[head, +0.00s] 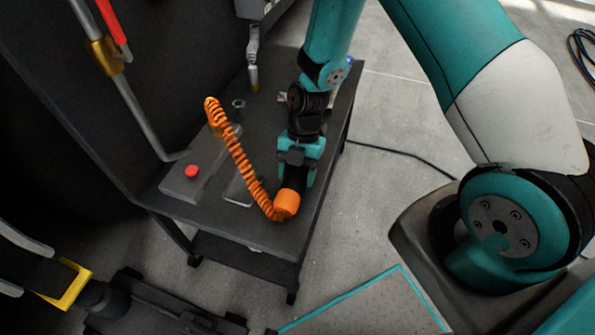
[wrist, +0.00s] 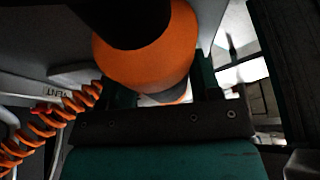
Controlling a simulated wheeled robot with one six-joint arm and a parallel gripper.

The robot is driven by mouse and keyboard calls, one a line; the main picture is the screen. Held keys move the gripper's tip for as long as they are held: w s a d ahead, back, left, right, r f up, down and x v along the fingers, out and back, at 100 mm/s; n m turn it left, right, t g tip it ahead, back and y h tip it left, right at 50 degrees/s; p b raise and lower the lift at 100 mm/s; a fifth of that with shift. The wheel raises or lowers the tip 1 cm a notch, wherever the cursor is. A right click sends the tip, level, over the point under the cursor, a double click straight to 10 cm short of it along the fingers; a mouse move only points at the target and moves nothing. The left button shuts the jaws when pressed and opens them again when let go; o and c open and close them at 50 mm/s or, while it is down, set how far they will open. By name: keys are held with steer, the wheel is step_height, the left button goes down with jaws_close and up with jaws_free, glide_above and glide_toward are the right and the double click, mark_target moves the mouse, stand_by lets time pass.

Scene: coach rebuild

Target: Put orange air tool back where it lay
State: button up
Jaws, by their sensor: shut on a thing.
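The orange air tool (head: 287,204) has an orange end and a dark body, and a coiled orange hose (head: 240,160) runs from it to the back left of the dark table (head: 265,232). My gripper (head: 296,182) is shut on the tool near the table's front right. The tool also fills the top of the wrist view (wrist: 150,58), between my fingers (wrist: 165,95). The hose shows at left there (wrist: 45,125). I cannot tell whether the tool touches the table. My gripper hides part of it.
A grey box with a red button (head: 191,171) stands on the table's left. A flat grey item (head: 240,190) lies beside the hose. A small metal part (head: 238,104) and a hanging tool (head: 253,75) are farther back. The table's front corner is bare.

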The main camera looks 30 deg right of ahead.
steer(key=shift+f, duration=0.15)
stand_by(0.5)
steer(key=o, duration=1.5)
steer(key=p+v, duration=0.3)
steer(key=v, duration=1.4)
steer(key=shift+d+r+p, duration=0.1)
steer(key=shift+r+p, duration=0.15)
steer(key=shift+p, duration=0.05)
steer(key=s+a+r+m+t, duration=0.1)
steer(key=s+a+r+m, duration=0.2)
steer(key=s+r+m, duration=0.35)
steer(key=s+a+r+m+t+y, duration=0.1)
steer(key=s+a+r+m, duration=0.2)
steer(key=s+r+m, duration=0.35)
steer(key=s+a+r+m+t, duration=0.2)
steer(key=s+a+r+m, duration=0.1)
steer(key=s+r+m, duration=0.35)
steer(key=shift+m, duration=0.25)
steer(key=r+p, duration=1.3)
steer(key=p, duration=0.1)
steer(key=r+p, duration=0.7)
steer(key=shift+s+a+r, duration=0.15)
steer(key=shift+s+r, duration=0.15)
steer(key=shift+s, duration=0.05)
